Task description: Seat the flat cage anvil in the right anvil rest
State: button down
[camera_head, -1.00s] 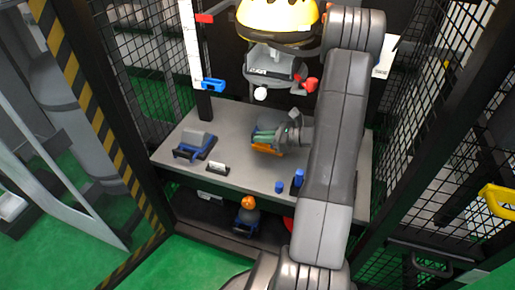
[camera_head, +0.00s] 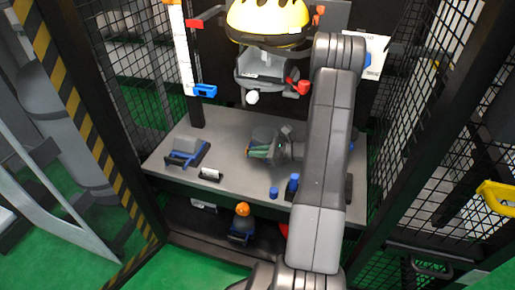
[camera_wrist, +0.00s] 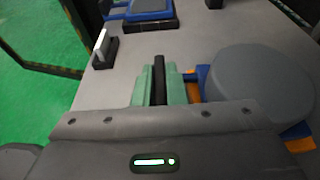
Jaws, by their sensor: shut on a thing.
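The flat cage anvil (camera_head: 264,134) shows as a grey round block with a flat top in the middle of the bench. In the wrist view its grey disc (camera_wrist: 258,88) lies right of my gripper, with blue and orange parts around its lower edge. My gripper (camera_head: 258,152) is shut, its green pads (camera_wrist: 145,88) closed on a dark bar (camera_wrist: 160,80) at the disc's near side, seemingly the anvil's handle. Whether the anvil touches what is below is hidden. I cannot make out the right anvil rest for sure.
A grey block in a blue frame (camera_head: 186,151) sits on the left of the grey bench (camera_head: 225,195). A small black holder (camera_head: 210,174) and blue bottles (camera_head: 293,186) stand near the front. A yellow helmet (camera_head: 268,18) hangs above. Mesh walls flank both sides.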

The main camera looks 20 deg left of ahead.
jog(key=c, duration=1.5)
grip_release()
jog(key=shift+f, duration=0.15)
jog(key=shift+f, duration=0.2)
jog(key=p+v, duration=0.2)
jog(key=v, duration=1.1)
jog(key=shift+w+d+p, duration=0.15)
jog(key=shift+d+p, duration=0.15)
jog(key=shift+d, duration=0.15)
